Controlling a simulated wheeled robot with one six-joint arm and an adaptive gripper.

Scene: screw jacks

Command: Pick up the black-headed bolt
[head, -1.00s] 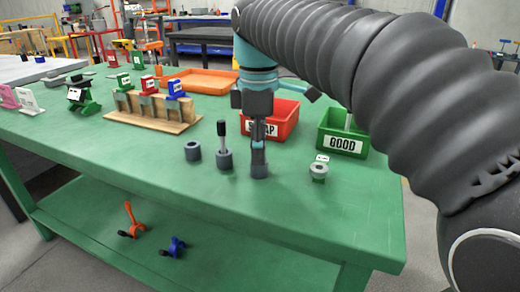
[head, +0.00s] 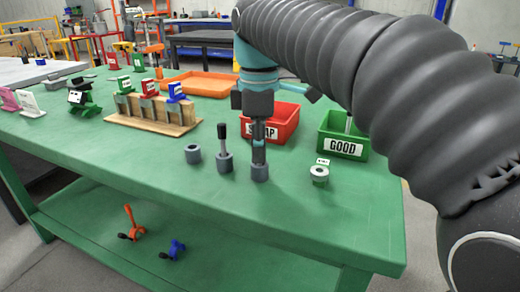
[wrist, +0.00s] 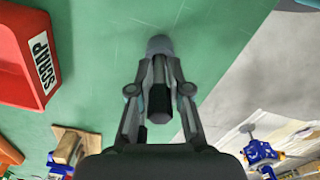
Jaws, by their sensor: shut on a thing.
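My gripper (wrist: 160,78) points down over the table and is shut on a bolt (wrist: 158,98), with its dark head between the fingers in the wrist view. In the head view my gripper (head: 259,155) stands right above a grey round collar (head: 260,173), which also shows past the fingertips in the wrist view (wrist: 160,44). The fingers hide most of the held bolt, and I cannot tell if its shank is clear of the collar. Just left, another black-topped pin (head: 222,131) stands upright in a second grey collar (head: 225,164).
An empty grey collar (head: 193,153) stands further left. A grey ring part (head: 319,174) with a small tag stands at right. A red SCRAP bin (head: 284,112) and a green GOOD bin (head: 334,147) stand behind. The green tabletop (head: 200,205) in front is clear.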

